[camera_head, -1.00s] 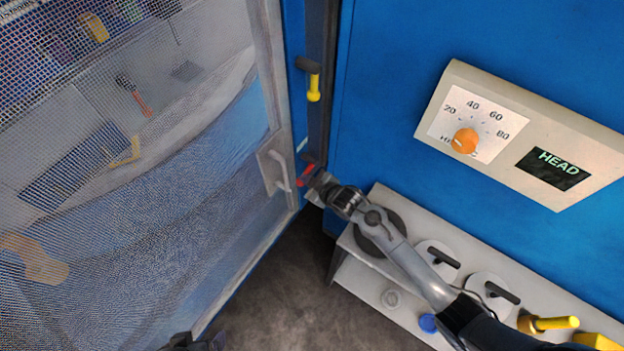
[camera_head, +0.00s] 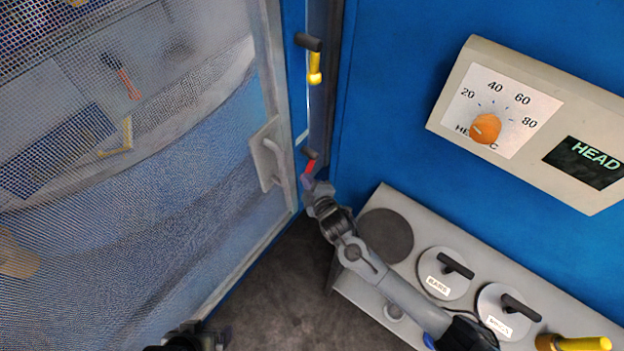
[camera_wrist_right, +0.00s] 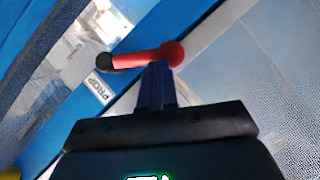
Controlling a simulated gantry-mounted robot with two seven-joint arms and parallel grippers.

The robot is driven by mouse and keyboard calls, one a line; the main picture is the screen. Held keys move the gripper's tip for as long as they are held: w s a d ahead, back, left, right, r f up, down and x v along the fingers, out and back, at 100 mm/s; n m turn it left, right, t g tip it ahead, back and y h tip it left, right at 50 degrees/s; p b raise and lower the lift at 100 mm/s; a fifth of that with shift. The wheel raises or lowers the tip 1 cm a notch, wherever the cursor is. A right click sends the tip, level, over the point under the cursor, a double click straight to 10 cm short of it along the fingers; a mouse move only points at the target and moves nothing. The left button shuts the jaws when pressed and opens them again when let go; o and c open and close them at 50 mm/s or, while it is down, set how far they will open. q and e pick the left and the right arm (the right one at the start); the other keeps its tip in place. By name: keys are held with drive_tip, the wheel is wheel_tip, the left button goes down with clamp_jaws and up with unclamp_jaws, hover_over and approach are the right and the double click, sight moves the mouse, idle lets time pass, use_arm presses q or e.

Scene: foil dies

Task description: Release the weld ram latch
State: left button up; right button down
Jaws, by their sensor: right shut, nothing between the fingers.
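A red lever (camera_head: 310,167) with a dark end sits low on the narrow dark post beside the mesh door in the head view. In the right wrist view the red lever (camera_wrist_right: 145,58) lies nearly across the picture, its black end at left and a round red end at right. My right gripper (camera_head: 309,183) is just below the lever, and its closed fingers (camera_wrist_right: 157,68) overlap the lever near the round end; I cannot tell if they touch. A yellow handle (camera_head: 315,68) hangs higher on the post. My left gripper (camera_head: 205,337) is only partly visible at the bottom edge, its jaws unclear.
The mesh door (camera_head: 200,190) with its pale handle (camera_head: 280,162) stands close left of my right gripper. A shelf (camera_head: 395,205) with lidded pots is at right, below the dial box (camera_head: 540,125). A PROP label (camera_wrist_right: 98,88) is near the lever. Dark floor is clear below.

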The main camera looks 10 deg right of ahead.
use_arm(q)
wheel_tip(320, 180, down, 4)
drive_tip(key=b, duration=0.3)
drive_tip(key=shift+a, duration=0.1)
use_arm(e)
drive_tip(key=w+d+f+n+t, duration=0.2)
drive_tip(key=f+n, duration=0.1)
drive_tip(key=shift+d+t+h, duration=0.15)
drive_tip(key=shift+t+h, duration=0.15)
drive_tip(key=shift+w+d+f, duration=0.1)
drive_tip(key=shift+f, duration=0.05)
use_arm(q)
drive_tip(key=shift+s+a+r+p, duration=0.15)
drive_tip(key=shift+s+r+p, duration=0.1)
drive_tip(key=shift+r+p, duration=0.25)
drive_tip(key=shift+s+a+r+p, duration=0.1)
drive_tip(key=shift+s+r+p, duration=0.15)
drive_tip(key=shift+r+p, duration=0.2)
use_arm(e)
drive_tip(key=s+a, duration=0.1)
drive_tip(key=s, duration=1.2)
